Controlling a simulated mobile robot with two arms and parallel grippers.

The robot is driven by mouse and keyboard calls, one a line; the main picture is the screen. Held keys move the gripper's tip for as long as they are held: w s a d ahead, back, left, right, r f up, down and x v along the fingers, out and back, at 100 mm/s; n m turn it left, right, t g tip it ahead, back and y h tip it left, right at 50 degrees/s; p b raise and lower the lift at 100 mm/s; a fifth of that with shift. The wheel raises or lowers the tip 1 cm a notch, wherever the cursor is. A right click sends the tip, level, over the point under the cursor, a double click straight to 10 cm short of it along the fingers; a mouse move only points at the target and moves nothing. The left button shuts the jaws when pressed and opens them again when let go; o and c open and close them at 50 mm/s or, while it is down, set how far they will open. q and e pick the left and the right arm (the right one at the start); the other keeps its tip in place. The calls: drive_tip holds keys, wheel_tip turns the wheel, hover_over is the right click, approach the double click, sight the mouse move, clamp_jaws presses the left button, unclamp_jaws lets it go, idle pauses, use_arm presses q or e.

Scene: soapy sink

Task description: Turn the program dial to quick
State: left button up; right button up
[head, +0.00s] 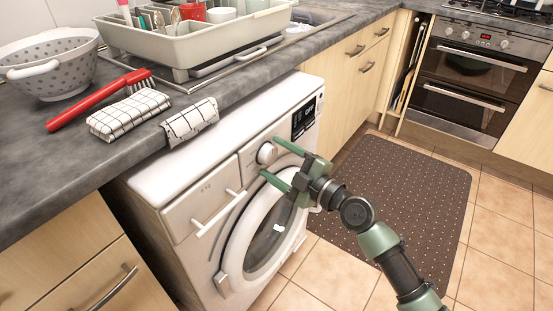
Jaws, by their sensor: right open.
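The program dial (266,153) is a round white knob on the front panel of the white washing machine (165,180). My right gripper (268,157) is open, with its two green fingers spread and pointing at the panel. One fingertip is just right of and above the dial, the other just below it. I cannot tell whether either finger touches the dial. The markings around the dial are too small to read. A dark display (304,117) sits on the panel to the right of the dial. My left gripper is not in view.
A checked cloth (190,121) hangs over the counter edge above the machine. A folded towel (128,114), a red brush (88,104), a colander (50,72) and a dish rack (190,45) stand on the counter. The drawer handle (213,215) and round door (262,235) are close to the gripper.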

drive_tip(key=c, duration=1.4)
drive_tip(key=shift+o, duration=0.2)
